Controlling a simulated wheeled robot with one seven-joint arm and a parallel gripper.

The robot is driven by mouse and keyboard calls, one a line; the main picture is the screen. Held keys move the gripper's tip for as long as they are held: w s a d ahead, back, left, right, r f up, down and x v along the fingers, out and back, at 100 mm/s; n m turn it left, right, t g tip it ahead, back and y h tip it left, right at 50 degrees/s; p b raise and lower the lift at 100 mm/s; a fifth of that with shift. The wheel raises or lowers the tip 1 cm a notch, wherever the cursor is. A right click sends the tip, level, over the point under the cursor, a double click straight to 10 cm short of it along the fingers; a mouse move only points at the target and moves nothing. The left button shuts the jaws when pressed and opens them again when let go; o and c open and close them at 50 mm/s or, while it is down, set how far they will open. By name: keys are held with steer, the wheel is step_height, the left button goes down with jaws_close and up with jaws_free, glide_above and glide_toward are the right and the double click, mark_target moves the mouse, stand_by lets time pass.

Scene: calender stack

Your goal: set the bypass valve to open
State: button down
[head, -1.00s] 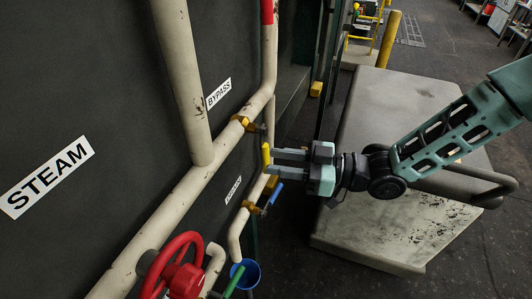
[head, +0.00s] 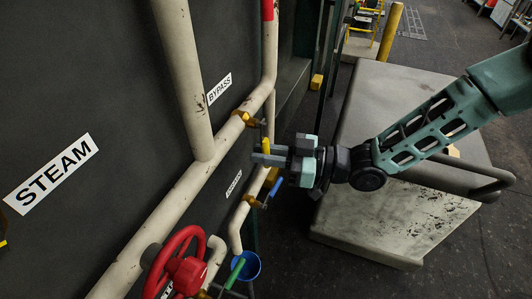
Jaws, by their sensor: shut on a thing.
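The bypass valve (head: 245,119) is a brass body on the cream pipe, beside the BYPASS label (head: 219,88). Its yellow lever handle (head: 266,145) is partly hidden by my gripper. My gripper (head: 268,156) reaches in from the right and is shut on the yellow handle. The grey fingers cover the handle's lower part, and its upper part shows above them. How the handle joins the valve stem is hard to make out.
Below are a second brass valve with a blue handle (head: 273,193), a red handwheel (head: 178,263), a green handle (head: 235,272) and a blue bucket (head: 248,266). A STEAM label (head: 53,174) is at left. A large pale block (head: 395,215) stands under my arm.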

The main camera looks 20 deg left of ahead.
steer(key=shift+w, duration=0.1)
steer(key=w+r+n+t+h+b, duration=0.2)
steer(key=w+r+n+b, duration=0.5)
steer(key=n+b, duration=0.8)
steer(key=shift+d+r+n+t+b, duration=0.3)
steer(key=shift+t+b, duration=0.5)
steer(key=shift+b, duration=1.3)
steer(key=shift+w, duration=0.15)
steer(key=c, duration=1.4)
jaws_free()
steer(key=shift+c, duration=0.2)
